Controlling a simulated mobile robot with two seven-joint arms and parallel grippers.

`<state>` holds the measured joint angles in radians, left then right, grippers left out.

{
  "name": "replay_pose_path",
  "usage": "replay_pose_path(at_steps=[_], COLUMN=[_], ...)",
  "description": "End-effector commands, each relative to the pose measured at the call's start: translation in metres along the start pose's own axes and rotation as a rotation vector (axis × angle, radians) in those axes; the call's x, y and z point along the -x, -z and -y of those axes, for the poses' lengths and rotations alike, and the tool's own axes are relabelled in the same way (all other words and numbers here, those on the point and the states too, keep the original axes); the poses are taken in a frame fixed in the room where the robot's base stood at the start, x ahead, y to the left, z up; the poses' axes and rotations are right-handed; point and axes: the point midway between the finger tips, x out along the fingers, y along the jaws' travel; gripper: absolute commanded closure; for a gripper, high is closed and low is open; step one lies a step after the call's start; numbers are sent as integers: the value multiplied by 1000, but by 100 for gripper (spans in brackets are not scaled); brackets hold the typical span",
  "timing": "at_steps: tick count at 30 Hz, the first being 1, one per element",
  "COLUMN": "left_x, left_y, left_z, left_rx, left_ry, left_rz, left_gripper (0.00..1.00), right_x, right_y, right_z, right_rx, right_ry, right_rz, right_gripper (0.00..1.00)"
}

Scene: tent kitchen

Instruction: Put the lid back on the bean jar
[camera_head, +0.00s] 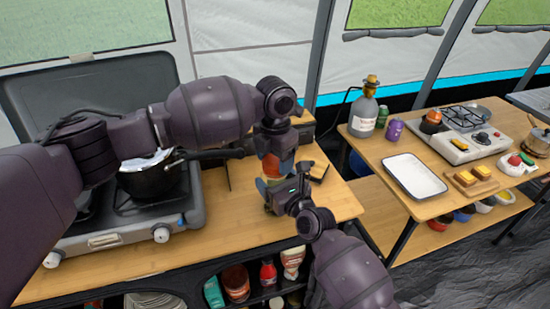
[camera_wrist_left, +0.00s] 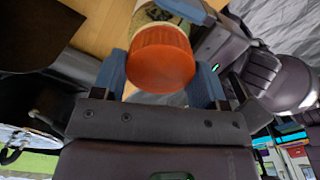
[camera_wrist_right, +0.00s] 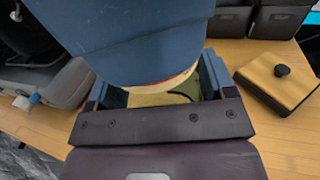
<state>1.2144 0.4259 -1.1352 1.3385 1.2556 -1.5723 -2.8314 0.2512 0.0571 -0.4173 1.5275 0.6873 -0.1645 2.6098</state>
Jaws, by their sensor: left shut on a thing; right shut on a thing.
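The bean jar's orange-red ridged lid (camera_wrist_left: 162,62) is between the two blue fingers of my left gripper (camera_wrist_left: 165,80), which is shut on it. The jar (camera_wrist_left: 152,17) shows just beyond the lid, in line with it. The lid looks seated on or very close to the jar mouth; I cannot tell if it is tight. My right gripper (camera_wrist_right: 160,95) is shut on the jar body (camera_wrist_right: 165,97), below the lid. In the right wrist view a blue left finger hides most of the lid. In the head view both grippers meet around the jar, with a bit of orange (camera_head: 271,166) showing.
A wooden box with a black knob (camera_wrist_right: 280,78) stands on the counter (camera_head: 335,200) beside the jar. A stove (camera_head: 190,207) with a pot (camera_head: 150,180) is at the left. Shelves with bottles are below. A second table (camera_head: 450,200) with a white tray (camera_head: 414,176) stands at the right.

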Motion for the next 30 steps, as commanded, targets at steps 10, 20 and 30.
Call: replay_pose_path(at_steps=[10,20,30], left_x=[0,4,39], left_y=[0,0,0], left_z=[1,0,0], left_rx=[2,3,4], left_ry=[1,0,0], left_rz=[0,1,1], left_gripper=[8,8,8], right_x=[0,0,0], right_y=[1,1,1], right_z=[0,0,0], right_rx=[0,0,1], right_ry=[1,0,0], right_rz=[-2,-2,-2], right_gripper=[90,90,90])
